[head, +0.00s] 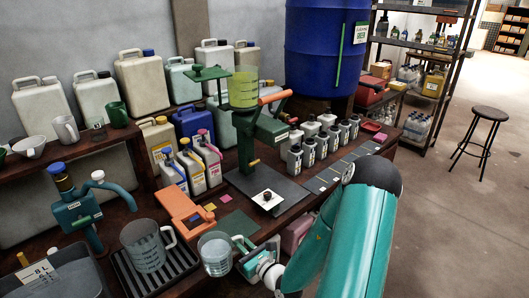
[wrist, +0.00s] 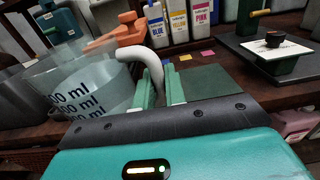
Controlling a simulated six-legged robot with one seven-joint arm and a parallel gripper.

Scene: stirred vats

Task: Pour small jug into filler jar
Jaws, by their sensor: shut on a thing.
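The small jug (head: 216,256) is clear with a pale, watery content and stands roughly upright near the front of the bench. In the wrist view the small jug (wrist: 85,82) fills the left side, with ml marks on its wall. My gripper (head: 246,252) is at its right side. In the wrist view my gripper's green fingers (wrist: 158,92) are shut on its pale handle (wrist: 154,52). I cannot tell whether its base touches the bench. The filler jar (head: 243,90), a yellow-green tinted vessel, sits high on the green filler stand (head: 250,150), farther back.
A larger jug (head: 146,250) stands on a black slatted tray (head: 122,277) to the left. An orange scale (head: 186,212) lies behind the small jug. Colour-labelled bottles (head: 207,160) and several small canisters (head: 310,143) flank the stand.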

